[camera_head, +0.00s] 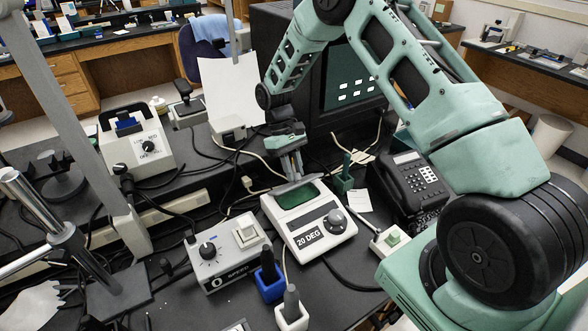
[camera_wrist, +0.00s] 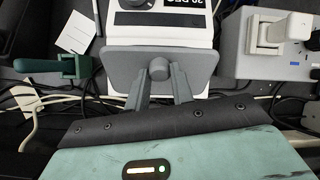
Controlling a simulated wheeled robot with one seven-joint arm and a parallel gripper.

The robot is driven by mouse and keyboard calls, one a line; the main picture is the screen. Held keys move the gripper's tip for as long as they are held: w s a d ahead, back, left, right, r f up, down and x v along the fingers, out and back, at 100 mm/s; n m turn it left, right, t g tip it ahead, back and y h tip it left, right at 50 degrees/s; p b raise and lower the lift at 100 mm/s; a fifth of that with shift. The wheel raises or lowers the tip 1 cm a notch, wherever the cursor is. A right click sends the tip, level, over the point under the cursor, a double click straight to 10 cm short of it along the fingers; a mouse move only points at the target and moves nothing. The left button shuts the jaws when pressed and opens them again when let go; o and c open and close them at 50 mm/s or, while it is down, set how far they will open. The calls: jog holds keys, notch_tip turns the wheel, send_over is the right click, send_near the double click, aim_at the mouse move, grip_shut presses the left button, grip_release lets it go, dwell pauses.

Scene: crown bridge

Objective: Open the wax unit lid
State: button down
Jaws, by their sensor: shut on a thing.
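The wax unit (camera_head: 310,225) is a white box with a "20 DEG" label and a dark dial, and its front also shows in the wrist view (camera_wrist: 160,20). Its green well (camera_head: 302,197) is visible in the head view, so the lid does not cover it fully. The grey lid (camera_wrist: 125,65) shows in the wrist view with a round knob (camera_wrist: 159,68). My gripper (camera_head: 294,178) is over the back of the unit. In the wrist view its fingers (camera_wrist: 159,75) are shut on the knob. The lid's hinge is hidden.
A black telephone (camera_head: 408,185) stands to the right, with a green holder (camera_head: 344,180) between. A grey speed control box (camera_head: 228,255) is close on the left. Blue (camera_head: 268,282) and white (camera_head: 291,312) holders stand in front. Cables cross the bench behind the unit.

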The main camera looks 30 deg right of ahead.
jog(key=c, duration=1.2)
grip_release()
jog(key=shift+w+f, duration=0.1)
jog(key=shift+w, duration=0.25)
jog(key=shift+s, duration=0.1)
jog(key=b+v, duration=0.3)
jog(key=v, duration=1.4)
jog(key=shift+r, duration=0.25)
